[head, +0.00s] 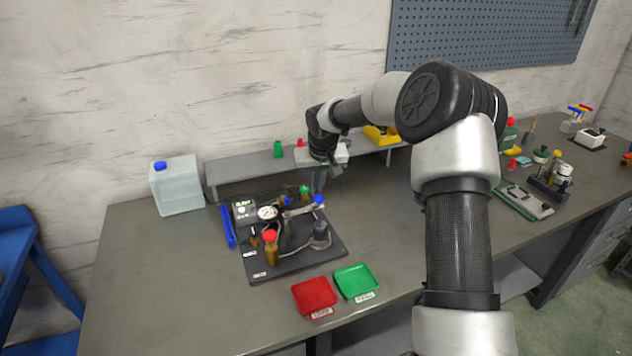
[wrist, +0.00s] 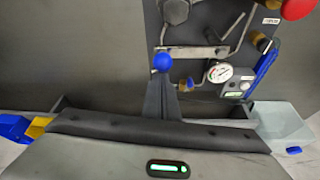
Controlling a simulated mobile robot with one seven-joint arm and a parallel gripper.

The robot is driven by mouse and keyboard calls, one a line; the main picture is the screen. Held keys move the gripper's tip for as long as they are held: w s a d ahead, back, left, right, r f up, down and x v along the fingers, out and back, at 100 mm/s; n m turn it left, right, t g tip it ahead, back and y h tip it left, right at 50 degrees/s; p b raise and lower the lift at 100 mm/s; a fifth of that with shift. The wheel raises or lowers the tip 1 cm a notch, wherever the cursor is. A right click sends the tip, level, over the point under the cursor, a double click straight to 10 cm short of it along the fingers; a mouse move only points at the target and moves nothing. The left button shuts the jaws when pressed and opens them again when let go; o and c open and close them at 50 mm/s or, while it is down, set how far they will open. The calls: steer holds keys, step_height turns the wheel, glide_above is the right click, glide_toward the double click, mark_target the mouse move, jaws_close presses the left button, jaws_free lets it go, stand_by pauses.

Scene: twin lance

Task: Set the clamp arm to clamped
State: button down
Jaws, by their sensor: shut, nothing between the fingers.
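The clamp arm (head: 300,210) is a grey bar on the black fixture board, ending in a blue ball knob (head: 319,200). In the wrist view the bar (wrist: 195,48) runs sideways from the blue knob (wrist: 163,61) toward the middle of the board. My gripper (head: 319,190) points down over the right part of the board, at the knob end. In the wrist view my gripper (wrist: 166,82) is shut and empty, with its fingertips right by the knob. I cannot tell whether they touch it. The clamp's far end is partly hidden among hoses and bottles.
A red tray (head: 314,296) and a green tray (head: 356,282) lie in front. A raised shelf (head: 240,174) stands behind.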

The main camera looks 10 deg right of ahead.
steer(key=shift+s+f+b, duration=0.1)
steer(key=shift+b, duration=0.2)
steer(key=shift+s+d+m, duration=0.1)
steer(key=shift+s+m, duration=0.1)
steer(key=shift+m, duration=0.2)
steer(key=shift+b, duration=0.4)
steer(key=s+m+b, duration=0.1)
steer(key=m+h+b, duration=0.1)
steer(key=shift+s+d+f+b, duration=0.15)
steer(key=shift+s+d+b, duration=0.05)
steer(key=shift+s+b, duration=0.2)
steer(key=shift+s+r+m+g+h+b, duration=0.15)
steer(key=shift+s+m+h+b, duration=0.15)
steer(key=shift+s+m+b, duration=0.7)
steer(key=shift+s+r+m+g+h+b, duration=0.15)
steer(key=shift+s+m+h+b, duration=0.15)
steer(key=shift+s+m+b, duration=0.65)
steer(key=shift+s+f, duration=0.1)
steer(key=shift+s, duration=0.05)
steer(key=shift+a, duration=0.1)
